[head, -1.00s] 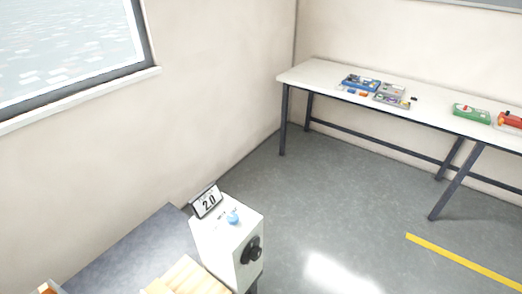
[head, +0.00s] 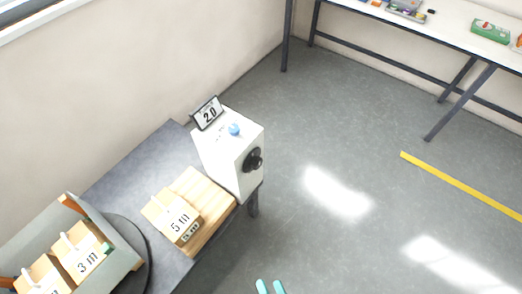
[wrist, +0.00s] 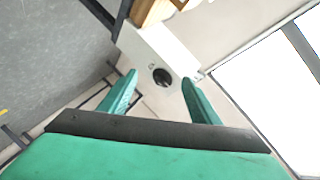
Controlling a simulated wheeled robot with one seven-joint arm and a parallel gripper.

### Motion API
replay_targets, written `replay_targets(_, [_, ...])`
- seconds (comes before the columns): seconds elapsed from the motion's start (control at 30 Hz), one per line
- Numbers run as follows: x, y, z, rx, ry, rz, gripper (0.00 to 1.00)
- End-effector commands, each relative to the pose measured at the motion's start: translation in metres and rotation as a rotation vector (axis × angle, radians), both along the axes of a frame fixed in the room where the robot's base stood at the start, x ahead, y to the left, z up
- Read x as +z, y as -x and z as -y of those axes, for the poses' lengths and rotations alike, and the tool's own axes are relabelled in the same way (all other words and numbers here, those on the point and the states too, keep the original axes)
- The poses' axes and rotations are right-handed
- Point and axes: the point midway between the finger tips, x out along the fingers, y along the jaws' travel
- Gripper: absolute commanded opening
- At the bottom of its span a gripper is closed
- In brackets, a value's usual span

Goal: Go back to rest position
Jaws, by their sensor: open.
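My gripper (head: 270,287) shows only as two teal fingertips at the bottom edge of the head view, over the floor and away from the grey table. In the wrist view my gripper (wrist: 158,98) is open, with its two green fingers apart and nothing between them. Beyond the fingertips the wrist view shows the white box with a black knob (wrist: 175,48). In the head view this white box (head: 225,165) stands on the table with a blue button and a "20" sign (head: 208,113) on top. The rest of my arm is hidden in the head view.
The grey table (head: 135,170) carries a wooden board (head: 215,205) with a "5 m" block (head: 178,222). A grey bin (head: 128,255) with a "3 m" block (head: 82,258) stands at lower left. A white bench (head: 455,35) is at the back. Floor between them is clear.

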Motion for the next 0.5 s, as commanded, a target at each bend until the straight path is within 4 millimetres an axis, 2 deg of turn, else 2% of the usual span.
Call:
replay_targets(0.2, [0.033, -0.005, -0.025, -0.058, 0.322, 0.115, 0.57])
replay_targets(0.5, [0.078, -0.026, -0.035, -0.126, 0.756, 0.19, 0.57])
